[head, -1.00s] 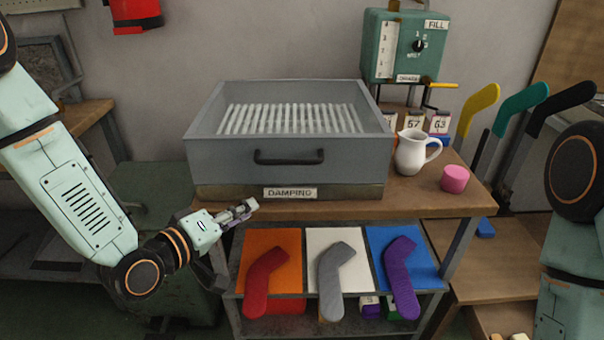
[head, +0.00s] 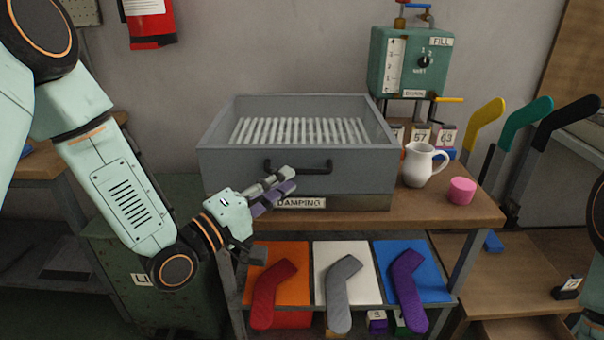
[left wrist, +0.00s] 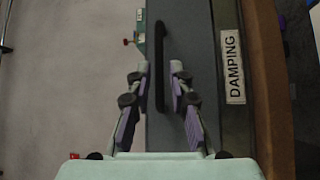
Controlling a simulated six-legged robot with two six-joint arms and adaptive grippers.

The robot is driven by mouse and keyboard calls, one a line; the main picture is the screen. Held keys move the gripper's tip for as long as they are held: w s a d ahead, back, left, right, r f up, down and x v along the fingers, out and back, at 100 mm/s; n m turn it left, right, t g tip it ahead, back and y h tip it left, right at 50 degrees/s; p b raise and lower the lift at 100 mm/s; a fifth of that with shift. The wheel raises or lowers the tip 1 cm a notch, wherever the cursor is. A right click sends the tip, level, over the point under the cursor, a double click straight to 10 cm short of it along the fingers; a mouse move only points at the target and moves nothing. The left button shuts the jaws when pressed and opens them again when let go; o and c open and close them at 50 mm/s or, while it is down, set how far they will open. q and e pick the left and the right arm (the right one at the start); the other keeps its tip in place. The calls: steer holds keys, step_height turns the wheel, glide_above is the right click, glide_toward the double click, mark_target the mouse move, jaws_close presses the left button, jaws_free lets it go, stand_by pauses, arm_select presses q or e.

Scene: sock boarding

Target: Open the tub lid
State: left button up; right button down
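The grey tub (head: 227,160) stands on the wooden bench, its ribbed inside showing from above. A black bar handle (head: 325,166) is on its front, above the "DAMPING" label (head: 301,203). I cannot make out a separate lid. My left gripper (head: 290,180) is in front of the tub, just below the handle's left part. In the left wrist view, the gripper's fingers (left wrist: 160,80) are apart, with the black handle (left wrist: 160,40) lined up between their tips. I cannot tell how much depth separates them. My right gripper is out of view.
A white jug (head: 418,168) and pink cylinder (head: 461,190) stand right of the tub. A green fill tank (head: 405,65) is behind. Red, grey and purple sock shapes lie on coloured panels on the shelf below. Yellow, teal and black boards (head: 570,120) stand at the right.

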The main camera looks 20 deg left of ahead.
mark_target(301, 171)
arm_select(q)
steer(key=shift+b+x, duration=0.55)
steer(key=shift+x, duration=2.1)
steer(key=shift+d, duration=0.15)
jaws_close()
